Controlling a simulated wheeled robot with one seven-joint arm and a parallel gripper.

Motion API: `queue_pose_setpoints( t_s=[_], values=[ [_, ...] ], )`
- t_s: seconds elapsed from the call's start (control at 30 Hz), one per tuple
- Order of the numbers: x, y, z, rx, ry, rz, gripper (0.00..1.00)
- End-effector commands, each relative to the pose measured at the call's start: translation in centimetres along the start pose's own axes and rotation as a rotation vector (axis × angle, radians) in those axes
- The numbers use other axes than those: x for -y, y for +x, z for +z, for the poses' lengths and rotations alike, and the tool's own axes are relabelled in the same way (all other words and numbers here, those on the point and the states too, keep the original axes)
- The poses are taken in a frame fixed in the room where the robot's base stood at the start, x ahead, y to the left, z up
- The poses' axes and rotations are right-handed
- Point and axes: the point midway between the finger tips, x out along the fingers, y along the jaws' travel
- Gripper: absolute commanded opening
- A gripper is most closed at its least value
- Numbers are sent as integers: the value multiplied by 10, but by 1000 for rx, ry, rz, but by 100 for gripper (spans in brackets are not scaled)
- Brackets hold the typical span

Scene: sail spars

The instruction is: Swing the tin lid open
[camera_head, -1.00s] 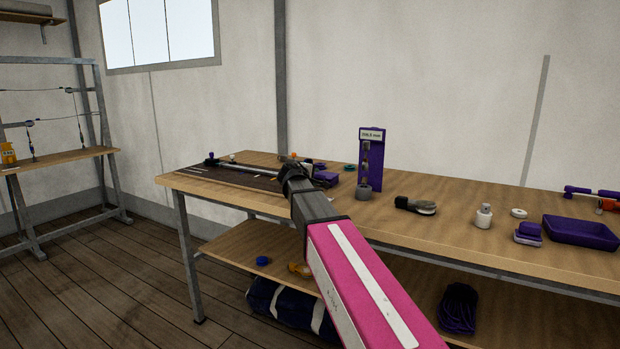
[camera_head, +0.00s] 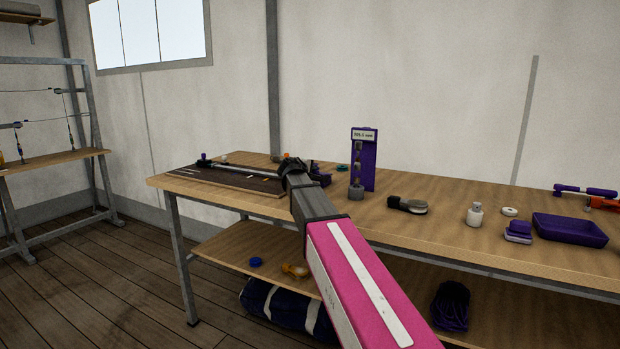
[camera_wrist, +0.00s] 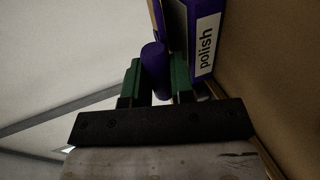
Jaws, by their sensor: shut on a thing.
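The tin is a purple box (camera_wrist: 206,42) with a white "polish" label, seen at the upper right in the wrist view. My gripper (camera_wrist: 154,76) has green fingers on either side of a purple rounded bar (camera_wrist: 154,56). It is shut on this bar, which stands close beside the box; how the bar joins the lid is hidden. In the head view my gripper is at the back of the bench, and its fingers are hidden behind my wrist. Part of the purple tin (camera_head: 320,178) shows just right of it. I cannot tell how far the lid is open.
A dark mat (camera_head: 225,179) with a metal spar lies left on the bench. A purple upright stand (camera_head: 368,160) is close right of my arm. Farther right are a brush (camera_head: 407,205), a white bottle (camera_head: 474,215) and a purple tray (camera_head: 570,231). The front bench edge lies under my arm.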

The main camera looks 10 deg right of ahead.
Motion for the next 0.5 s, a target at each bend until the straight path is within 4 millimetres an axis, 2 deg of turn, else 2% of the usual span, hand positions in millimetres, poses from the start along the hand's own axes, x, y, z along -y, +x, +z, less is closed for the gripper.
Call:
queue_pose_setpoints(
  t_s=[0.5],
  values=[
    [-12,2,0,3,-1,3,3]
  ],
)
